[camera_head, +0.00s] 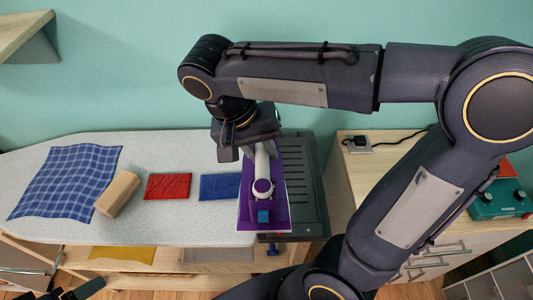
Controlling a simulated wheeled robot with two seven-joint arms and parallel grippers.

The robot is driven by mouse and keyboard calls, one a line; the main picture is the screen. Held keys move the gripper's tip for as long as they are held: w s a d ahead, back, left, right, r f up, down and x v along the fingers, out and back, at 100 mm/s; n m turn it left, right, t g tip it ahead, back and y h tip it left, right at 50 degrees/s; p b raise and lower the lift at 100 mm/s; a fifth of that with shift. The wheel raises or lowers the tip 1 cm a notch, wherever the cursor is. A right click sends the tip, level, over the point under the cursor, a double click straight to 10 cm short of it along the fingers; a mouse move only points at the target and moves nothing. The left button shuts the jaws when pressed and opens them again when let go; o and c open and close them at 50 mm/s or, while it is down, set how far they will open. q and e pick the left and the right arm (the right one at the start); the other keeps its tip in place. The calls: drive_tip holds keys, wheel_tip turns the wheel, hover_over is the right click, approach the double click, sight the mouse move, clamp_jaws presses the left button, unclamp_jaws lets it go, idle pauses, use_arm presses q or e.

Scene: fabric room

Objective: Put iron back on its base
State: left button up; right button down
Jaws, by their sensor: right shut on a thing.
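The purple and white iron (263,190) is at the right end of the ironing board, with its blue-tipped end toward me. My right gripper (243,150) comes down from above and is shut on the iron at its far end; the arm partly hides the grip. The dark ribbed iron base (307,190) lies just right of the iron, at the board's end. The iron overlaps the base's left part in the picture; I cannot tell if it touches. A dark part at the bottom left edge may be my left gripper (78,292); its jaws are not clear.
The ironing board (150,225) holds a blue checked cloth (65,183), a wooden block (118,194), a folded red cloth (168,186) and a folded blue cloth (219,186). A wooden cabinet (375,185) with a socket (357,143) stands at right, beyond my arm.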

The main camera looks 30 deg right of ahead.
drive_tip(key=d+f, duration=0.1)
drive_tip(key=d, duration=0.1)
drive_tip(key=w+d, duration=0.1)
drive_tip(key=d, duration=0.1)
drive_tip(key=w+d+f+p, duration=0.1)
drive_tip(key=d, duration=0.1)
drive_tip(key=shift+w+d+f, duration=0.2)
drive_tip(key=shift+f, duration=0.15)
drive_tip(key=w+d+f, duration=0.2)
drive_tip(key=d+f, duration=0.3)
drive_tip(key=f, duration=0.4)
drive_tip(key=shift+f+p, duration=0.2)
drive_tip(key=shift+p, duration=0.2)
drive_tip(key=shift+f, duration=0.15)
drive_tip(key=c, duration=1.2)
unclamp_jaws()
